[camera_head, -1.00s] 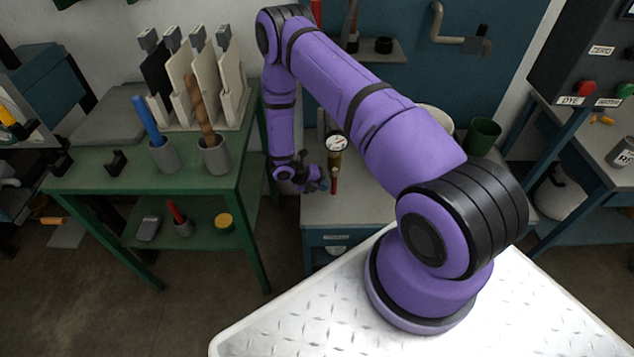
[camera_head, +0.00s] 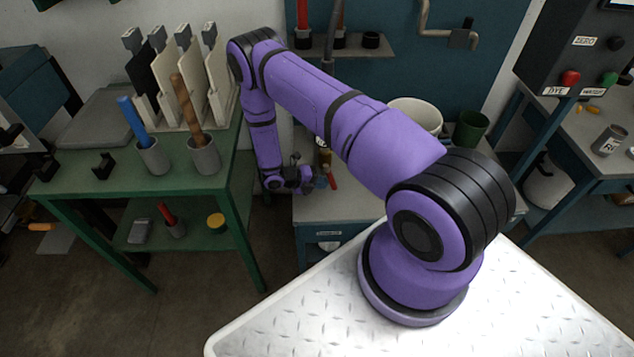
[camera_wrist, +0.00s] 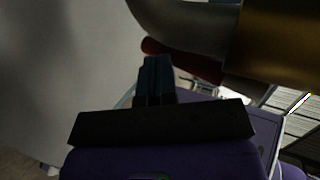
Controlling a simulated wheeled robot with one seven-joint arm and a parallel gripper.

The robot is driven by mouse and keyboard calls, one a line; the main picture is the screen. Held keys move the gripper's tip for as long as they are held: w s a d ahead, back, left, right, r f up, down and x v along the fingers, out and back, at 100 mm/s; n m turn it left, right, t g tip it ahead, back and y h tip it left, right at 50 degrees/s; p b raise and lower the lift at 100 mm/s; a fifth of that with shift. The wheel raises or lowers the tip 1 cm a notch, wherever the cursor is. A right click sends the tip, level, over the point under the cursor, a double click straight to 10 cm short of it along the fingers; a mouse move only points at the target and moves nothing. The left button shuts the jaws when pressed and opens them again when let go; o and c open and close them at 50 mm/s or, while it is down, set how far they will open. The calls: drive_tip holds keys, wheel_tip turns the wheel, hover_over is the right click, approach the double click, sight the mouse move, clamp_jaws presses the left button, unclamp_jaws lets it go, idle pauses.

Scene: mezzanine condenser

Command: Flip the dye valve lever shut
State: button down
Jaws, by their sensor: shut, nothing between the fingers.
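The brass valve (camera_head: 324,158) stands over the front of the grey workbench, partly hidden by my arm. Its red lever (camera_head: 332,181) points downward with a slight tilt. In the wrist view the brass body (camera_wrist: 285,38) fills the upper right, and the red lever (camera_wrist: 185,60) runs out to its left, just beyond my fingertips. My gripper (camera_head: 321,182) is shut and empty, close to the lever on its left side. Its dark fingers also show in the wrist view (camera_wrist: 155,66). I cannot tell whether they touch the lever.
A green table (camera_head: 95,181) with tool cups and upright boards stands at the left. A white bucket (camera_head: 424,112) and a green cup (camera_head: 470,130) stand on the workbench (camera_head: 312,208) behind my arm. A control box (camera_head: 560,55) with buttons and a DYE label stands at the right.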

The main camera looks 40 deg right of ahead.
sight(330, 182)
drive_tip(key=d+g+h, duration=0.1)
drive_tip(key=s+d+h, duration=0.1)
drive_tip(key=h, duration=0.1)
drive_tip(key=shift+s+d+g, duration=0.1)
drive_tip(key=shift+s+g, duration=0.15)
drive_tip(key=shift+g, duration=0.15)
drive_tip(key=shift+s+d+r+n+g+h, duration=0.15)
drive_tip(key=shift+s+d+g+h, duration=0.15)
drive_tip(key=shift+h, duration=0.3)
drive_tip(key=shift+s+d+r+n+g+h, duration=0.15)
drive_tip(key=shift+d+n+g+h, duration=0.1)
drive_tip(key=shift+d+h, duration=0.25)
drive_tip(key=shift+s+d+r+n+g+h, duration=0.1)
drive_tip(key=shift+s+d+g+h, duration=0.15)
drive_tip(key=shift+h, duration=0.45)
drive_tip(key=v, duration=1)
drive_tip(key=shift+w+a+f, duration=0.1)
drive_tip(key=shift+w+a, duration=0.05)
drive_tip(key=shift+a, duration=0.2)
